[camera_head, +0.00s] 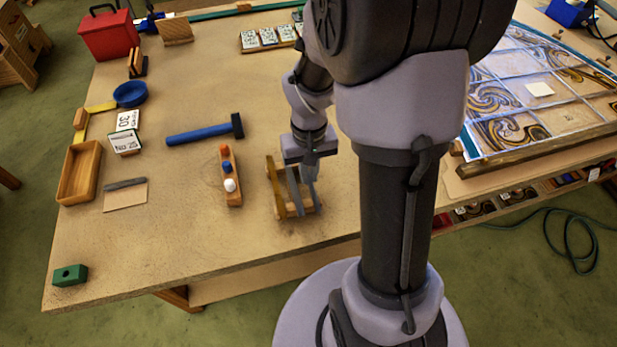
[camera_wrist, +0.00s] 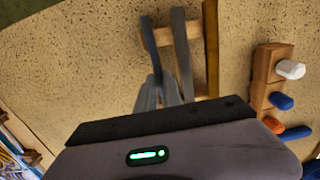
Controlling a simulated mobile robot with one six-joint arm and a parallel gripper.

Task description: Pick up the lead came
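Two grey strips that look like lead came lie across a small wooden rack (camera_head: 278,190). One strip (camera_head: 293,191) shows in the head view; in the wrist view there is a left strip (camera_wrist: 149,44) and a right strip (camera_wrist: 181,52). A yellow-brown bar (camera_wrist: 211,45) lies beside them on the rack. My gripper (camera_head: 311,174) points down at the rack. In the wrist view its fingertips (camera_wrist: 158,84) are close together at the near end of the left strip. Whether they touch or grip it cannot be told.
Left of the rack stands a wooden block with coloured pegs (camera_head: 230,176), then a blue-handled hammer (camera_head: 203,133). A wooden tray (camera_head: 79,173) and a green block (camera_head: 69,275) are farther left. The leaded panel (camera_head: 540,89) is at right.

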